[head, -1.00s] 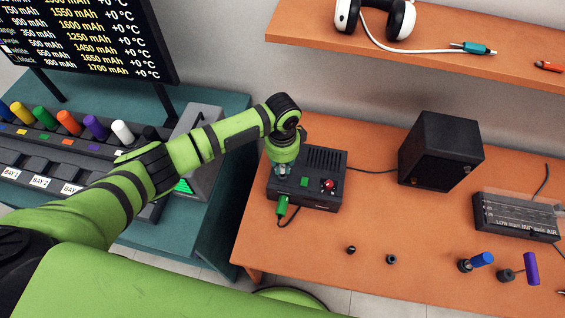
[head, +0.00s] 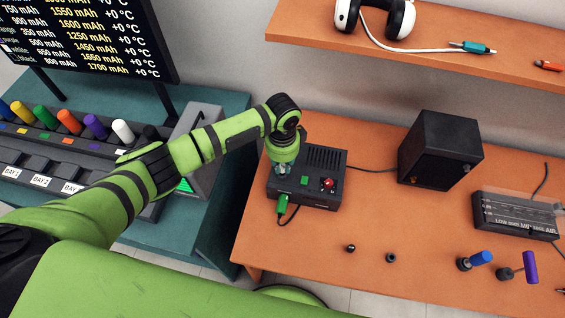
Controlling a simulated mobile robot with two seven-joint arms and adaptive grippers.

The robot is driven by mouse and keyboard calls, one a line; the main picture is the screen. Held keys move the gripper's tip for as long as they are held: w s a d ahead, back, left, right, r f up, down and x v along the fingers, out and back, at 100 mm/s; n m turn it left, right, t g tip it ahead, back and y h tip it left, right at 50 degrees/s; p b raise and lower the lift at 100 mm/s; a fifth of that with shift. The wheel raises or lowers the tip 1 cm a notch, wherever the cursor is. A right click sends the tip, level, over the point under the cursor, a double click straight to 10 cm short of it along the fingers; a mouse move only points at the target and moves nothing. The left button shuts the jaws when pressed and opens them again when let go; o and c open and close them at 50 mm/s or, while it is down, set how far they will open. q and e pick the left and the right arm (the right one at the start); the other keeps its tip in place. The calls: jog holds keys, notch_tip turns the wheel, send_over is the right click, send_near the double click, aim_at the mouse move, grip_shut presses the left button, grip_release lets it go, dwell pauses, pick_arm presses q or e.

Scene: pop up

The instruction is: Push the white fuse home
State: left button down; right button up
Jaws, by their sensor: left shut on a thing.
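A white peg-shaped piece (head: 122,131), which may be the white fuse or one like it, stands upright in the row of coloured pegs on the left rack, away from my grippers. My left gripper (head: 283,169) points down at the rear left of the black box (head: 321,198) on the orange table. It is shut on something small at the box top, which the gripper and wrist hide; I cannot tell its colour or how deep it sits. The box has a green square (head: 304,181) and a red button (head: 328,184) on top. My right gripper is not in view.
A black speaker (head: 440,150) and a grey-black panel unit (head: 515,214) stand to the right. A blue-handled piece (head: 481,259) and a purple-handled piece (head: 530,267) lie near the front right, with two small dark knobs left of them. A shelf (head: 480,38) overhangs behind.

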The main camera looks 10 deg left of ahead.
pick_arm(q)
jog(key=shift+f+b, duration=0.65)
jog(key=shift+f, duration=0.45)
jog(key=shift+f, duration=0.15)
jog(key=c, duration=1.1)
grip_release()
jog(key=shift+r, duration=0.2)
notch_tip(320, 180, up, 12)
jog(key=shift+f, duration=0.15)
